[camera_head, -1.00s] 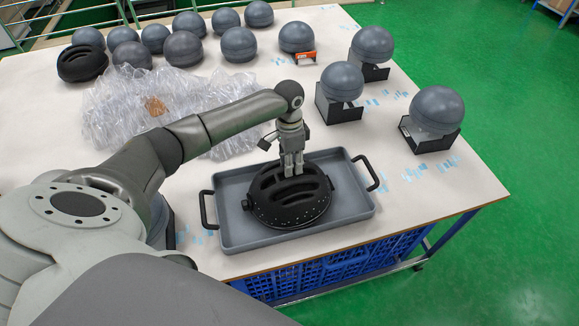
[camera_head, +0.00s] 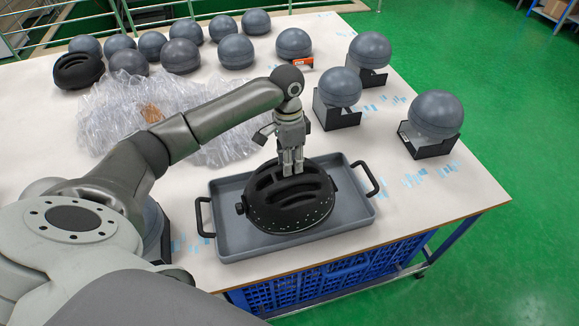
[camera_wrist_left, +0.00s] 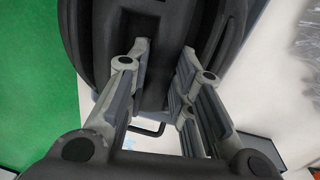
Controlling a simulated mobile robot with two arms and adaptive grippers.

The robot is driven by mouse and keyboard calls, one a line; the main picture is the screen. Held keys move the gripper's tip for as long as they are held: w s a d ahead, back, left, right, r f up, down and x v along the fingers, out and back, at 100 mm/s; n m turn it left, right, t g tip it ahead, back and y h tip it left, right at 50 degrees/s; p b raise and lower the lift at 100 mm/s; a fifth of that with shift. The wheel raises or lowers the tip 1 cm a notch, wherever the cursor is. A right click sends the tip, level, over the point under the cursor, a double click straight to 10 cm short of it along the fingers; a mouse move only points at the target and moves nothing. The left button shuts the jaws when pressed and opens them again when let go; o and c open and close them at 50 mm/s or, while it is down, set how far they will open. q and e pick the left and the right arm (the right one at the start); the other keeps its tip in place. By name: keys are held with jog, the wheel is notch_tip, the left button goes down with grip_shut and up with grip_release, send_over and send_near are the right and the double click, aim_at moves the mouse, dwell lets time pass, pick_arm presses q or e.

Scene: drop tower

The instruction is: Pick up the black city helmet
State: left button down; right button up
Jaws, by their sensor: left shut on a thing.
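The black city helmet (camera_head: 312,213) has long vents and a row of small pale dots near its rim. It is over the grey tray (camera_head: 232,246), and its rim looks slightly raised from the tray floor; a small gap is hard to judge. My left gripper (camera_head: 292,172) points down from above, its fingers shut on the helmet's top at the vents. In the left wrist view the fingers (camera_wrist_left: 164,52) straddle a dark part of the helmet (camera_wrist_left: 100,25). The helmet's underside is hidden. My right gripper is out of view.
The tray has black handles at both ends. Clear crumpled plastic (camera_head: 125,115) lies behind my left arm. Another black helmet (camera_head: 78,71) and several grey balls (camera_head: 238,48) stand at the back. Balls in black holders (camera_head: 434,114) stand on the right. The table's front edge is close to the tray.

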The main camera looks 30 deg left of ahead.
pick_arm(q)
jog(key=s+d+r+b, duration=0.1)
jog(key=s+d+r, duration=0.6)
jog(key=s, duration=0.2)
jog(key=shift+b, duration=0.4)
jog(key=shift+s, duration=0.1)
